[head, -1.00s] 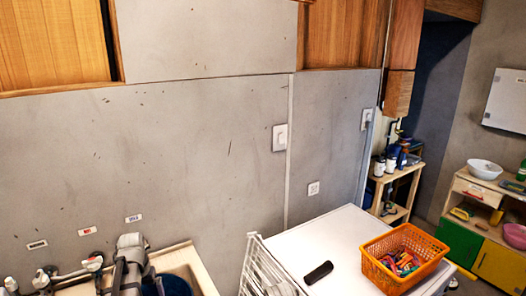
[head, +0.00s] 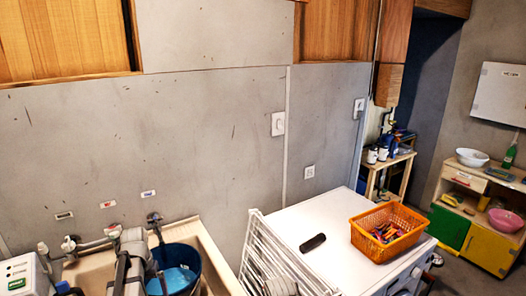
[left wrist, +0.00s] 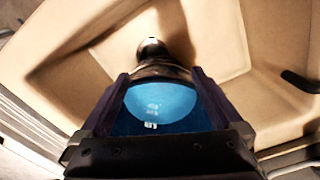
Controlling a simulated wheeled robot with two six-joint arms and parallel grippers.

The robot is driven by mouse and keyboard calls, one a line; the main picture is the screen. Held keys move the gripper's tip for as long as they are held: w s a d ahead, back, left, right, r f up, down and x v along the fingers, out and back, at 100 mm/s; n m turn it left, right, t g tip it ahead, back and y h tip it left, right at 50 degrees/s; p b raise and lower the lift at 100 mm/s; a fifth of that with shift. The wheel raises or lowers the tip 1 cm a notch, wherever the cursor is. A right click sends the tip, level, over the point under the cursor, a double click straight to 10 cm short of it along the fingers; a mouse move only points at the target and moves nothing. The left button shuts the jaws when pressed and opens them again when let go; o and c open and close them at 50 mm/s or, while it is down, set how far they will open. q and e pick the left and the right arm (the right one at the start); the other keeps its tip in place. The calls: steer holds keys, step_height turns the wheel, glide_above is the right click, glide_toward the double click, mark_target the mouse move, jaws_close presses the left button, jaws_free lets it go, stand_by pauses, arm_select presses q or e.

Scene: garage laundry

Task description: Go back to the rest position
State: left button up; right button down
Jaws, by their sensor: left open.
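My left arm rises from the bottom of the head view over the sink (head: 212,262), its grey links partly covering the blue bucket (head: 188,279). In the left wrist view my left gripper (left wrist: 157,84) is open. Its two dark fingers stand apart, with bright blue (left wrist: 160,103) showing between them. I cannot tell how far below the fingers that blue surface lies. I see nothing held. The beige sink basin (left wrist: 225,35) fills much of that view. My right gripper is in neither view.
Taps (head: 70,243) line the wall behind the sink. Right of it are a white rack (head: 262,255) and a white-topped machine (head: 335,215) bearing a dark object (head: 313,242) and an orange basket (head: 418,231). A white box (head: 22,275) stands at lower left.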

arm_select(q)
steer(key=s+d+m, duration=0.1)
steer(key=s+d, duration=0.4)
steer(key=d, duration=0.4)
steer(key=s+d+m, duration=0.1)
steer(key=s+d, duration=0.4)
steer(key=d, duration=0.5)
steer(key=s+d+f+m+b, duration=0.1)
steer(key=s+d+f+b, duration=0.2)
steer(key=d, duration=0.2)
steer(key=s+d+f+m+y+b, duration=0.1)
steer(key=s+d+f+m+b, duration=0.1)
steer(key=s+d+f+b, duration=0.1)
steer(key=d+f+b, duration=0.1)
steer(key=d, duration=0.1)
steer(key=shift+d+f, duration=0.15)
steer(key=shift+d, duration=0.25)
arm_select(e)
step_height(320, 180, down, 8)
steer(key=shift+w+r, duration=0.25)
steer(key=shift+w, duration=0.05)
